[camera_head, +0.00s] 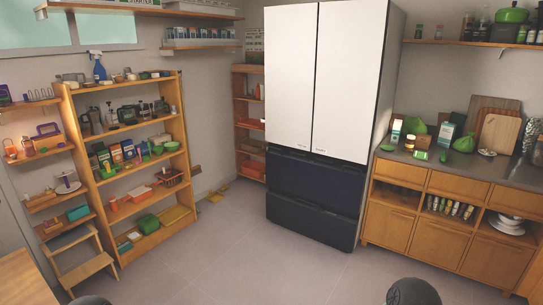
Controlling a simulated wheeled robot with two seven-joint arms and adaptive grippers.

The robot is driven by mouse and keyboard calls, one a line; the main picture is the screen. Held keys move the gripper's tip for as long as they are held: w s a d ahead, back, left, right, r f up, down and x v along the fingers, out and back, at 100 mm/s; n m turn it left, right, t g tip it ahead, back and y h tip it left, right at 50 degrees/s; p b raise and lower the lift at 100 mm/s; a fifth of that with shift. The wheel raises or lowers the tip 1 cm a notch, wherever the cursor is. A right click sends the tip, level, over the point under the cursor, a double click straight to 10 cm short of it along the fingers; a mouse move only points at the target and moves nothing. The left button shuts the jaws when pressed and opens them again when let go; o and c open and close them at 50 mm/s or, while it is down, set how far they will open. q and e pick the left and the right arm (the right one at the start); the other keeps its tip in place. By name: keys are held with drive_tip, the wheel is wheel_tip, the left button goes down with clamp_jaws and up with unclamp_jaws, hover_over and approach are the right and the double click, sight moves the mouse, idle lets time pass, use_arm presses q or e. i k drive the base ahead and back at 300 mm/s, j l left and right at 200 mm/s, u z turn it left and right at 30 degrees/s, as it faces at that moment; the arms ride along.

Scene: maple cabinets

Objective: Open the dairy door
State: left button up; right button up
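A tall refrigerator (317,120) stands against the back wall. It has two white upper doors, a left one (290,75) and a right one (348,80), and both are shut. Two dark blue drawers (314,195) below them are also shut. The inside of the refrigerator is hidden, and no door marked as the dairy door can be made out. Neither gripper is in view. Dark rounded parts, probably of my own arms, show at the bottom edge, away from the refrigerator.
Open floor (240,255) lies before the refrigerator. A wooden cabinet (430,220) with a loaded counter stands on the right. Full wooden shelves (140,165) and a small step stool (80,262) stand on the left. A table corner (22,280) shows at lower left.

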sight(352, 34)
drive_tip(key=i, duration=1.25)
drive_tip(key=i+j+z, duration=0.15)
drive_tip(key=i, duration=1.05)
